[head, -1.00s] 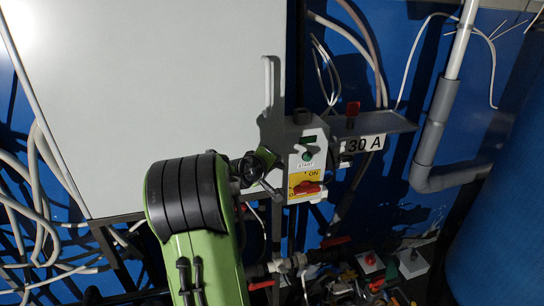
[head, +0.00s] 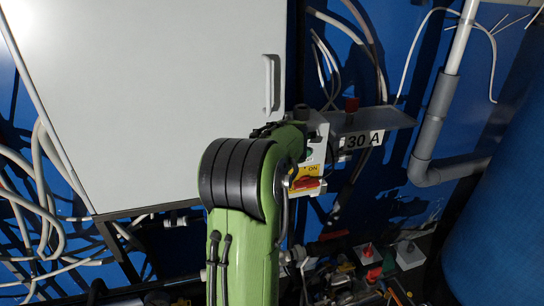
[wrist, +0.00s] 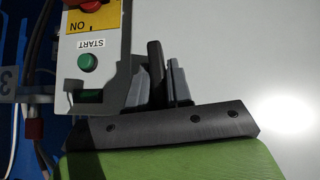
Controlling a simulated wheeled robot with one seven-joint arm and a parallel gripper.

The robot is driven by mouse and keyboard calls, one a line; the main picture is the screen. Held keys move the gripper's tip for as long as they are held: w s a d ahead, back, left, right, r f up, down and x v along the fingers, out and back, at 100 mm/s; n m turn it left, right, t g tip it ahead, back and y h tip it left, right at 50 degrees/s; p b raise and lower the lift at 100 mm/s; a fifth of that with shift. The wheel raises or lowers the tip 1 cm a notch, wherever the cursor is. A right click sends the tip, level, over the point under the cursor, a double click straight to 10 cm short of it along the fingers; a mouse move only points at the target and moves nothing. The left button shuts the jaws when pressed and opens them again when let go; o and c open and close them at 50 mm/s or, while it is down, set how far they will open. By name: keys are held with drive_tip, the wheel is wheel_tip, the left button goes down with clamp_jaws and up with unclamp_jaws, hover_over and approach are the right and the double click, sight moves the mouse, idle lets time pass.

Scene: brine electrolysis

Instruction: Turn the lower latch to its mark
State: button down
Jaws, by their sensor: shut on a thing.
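In the wrist view my gripper (wrist: 160,84) has its two grey fingers on either side of a dark upright bar, which I take to be the lower latch (wrist: 154,62). The fingers are shut on this bar, beside the control box at the edge of the pale cabinet door. In the head view my arm covers the fingers and the latch; only the dark gripper body (head: 268,129) shows at the door's lower right. The latch's mark cannot be made out in either view.
The control box (wrist: 98,45) with green START button and red switch (head: 306,183) is close beside the gripper. The cabinet door (head: 150,90) has a grey handle (head: 269,84). A shelf labelled 30 A (head: 363,140), pipes and cables lie to the right.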

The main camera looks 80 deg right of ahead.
drive_tip(key=shift+m+t, duration=0.3)
drive_tip(key=shift+t, duration=0.1)
drive_tip(key=shift+y, duration=0.3)
drive_tip(key=c, duration=1.1)
unclamp_jaws()
drive_tip(key=shift+p, duration=0.3)
drive_tip(key=v, duration=1.5)
drive_tip(key=shift+s+a+r+b, duration=0.15)
drive_tip(key=shift+s+a+b, duration=0.15)
drive_tip(key=shift+s, duration=0.05)
drive_tip(key=shift+w, duration=0.15)
